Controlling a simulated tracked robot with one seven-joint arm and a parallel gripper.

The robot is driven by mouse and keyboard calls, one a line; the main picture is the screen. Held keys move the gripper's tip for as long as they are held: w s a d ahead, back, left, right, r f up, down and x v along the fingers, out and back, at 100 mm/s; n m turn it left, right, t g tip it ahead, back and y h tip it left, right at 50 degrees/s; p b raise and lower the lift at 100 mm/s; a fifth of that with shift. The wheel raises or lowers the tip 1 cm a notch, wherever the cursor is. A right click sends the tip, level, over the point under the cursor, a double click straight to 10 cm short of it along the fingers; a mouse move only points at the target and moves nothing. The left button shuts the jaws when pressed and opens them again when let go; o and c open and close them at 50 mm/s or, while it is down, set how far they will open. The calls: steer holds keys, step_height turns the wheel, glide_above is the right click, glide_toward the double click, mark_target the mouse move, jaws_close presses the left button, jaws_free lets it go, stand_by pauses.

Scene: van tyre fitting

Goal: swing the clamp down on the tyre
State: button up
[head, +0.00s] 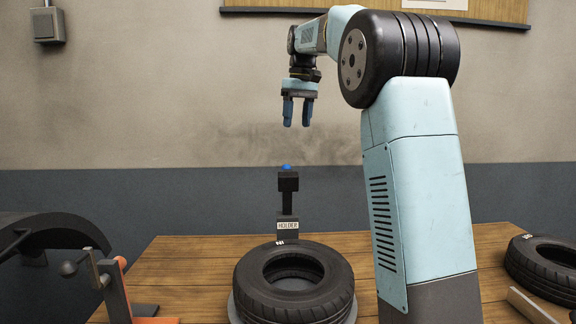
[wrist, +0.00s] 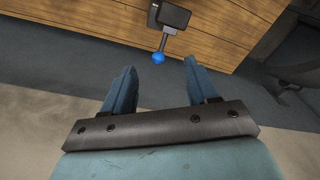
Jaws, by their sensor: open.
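A black tyre (head: 335,297) lies flat on a grey round support on the wooden table. Behind it stands a black post labelled HOLDER (head: 289,225). The clamp (head: 288,182) stands upright on this post, a dark block with a blue knob (head: 286,167) at its end. My gripper (head: 297,122) is open and empty, fingers pointing down, above the knob with a clear gap. In the wrist view the blue knob (wrist: 158,58) shows past the open fingers (wrist: 160,68), nearer the left one, with the dark clamp block (wrist: 174,16) beyond it.
A second tyre (head: 548,262) lies at the table's right edge, near a pale strip (head: 530,306). At the left are an orange and black stand (head: 118,290) with a ball-ended lever and a large dark curved part (head: 50,222). The air around my gripper is clear.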

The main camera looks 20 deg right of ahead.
steer(key=w+f+n+g, duration=0.1)
steer(key=w+f, duration=0.1)
steer(key=w, duration=0.5)
steer(key=f, duration=0.4)
steer(key=a+f, duration=0.1)
steer(key=f, duration=0.8)
steer(key=shift+s+a+f, duration=0.1)
steer(key=shift+a+f, duration=0.05)
steer(key=shift+a, duration=0.05)
steer(key=shift+c, duration=0.4)
jaws_close()
steer(key=shift+d, duration=0.15)
